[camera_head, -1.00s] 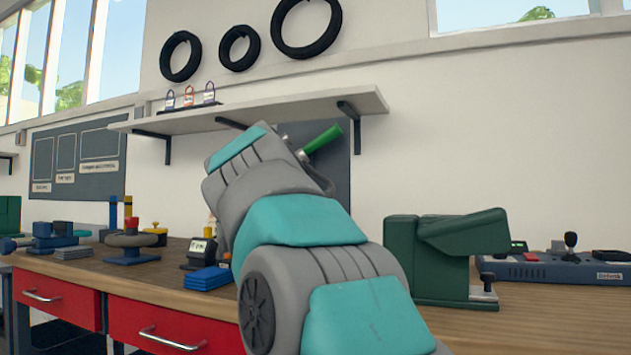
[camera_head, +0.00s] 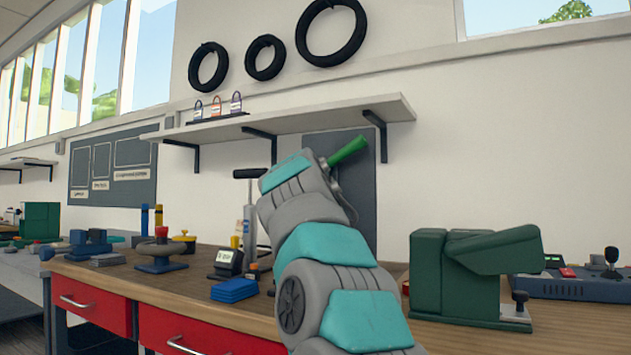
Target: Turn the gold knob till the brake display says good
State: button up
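My grey and teal arm rises through the middle of the view, to the right of both. My gripper does not show, and the arm hides part of the bench behind it.
A blue stack (camera_head: 234,290) lies in front of the display. A red-topped round device (camera_head: 161,252) stands at left. A grey pump-like column (camera_head: 249,215) stands behind the display. A green machine (camera_head: 470,272) and blue console (camera_head: 580,284) stand at right. A shelf (camera_head: 330,117) hangs above.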

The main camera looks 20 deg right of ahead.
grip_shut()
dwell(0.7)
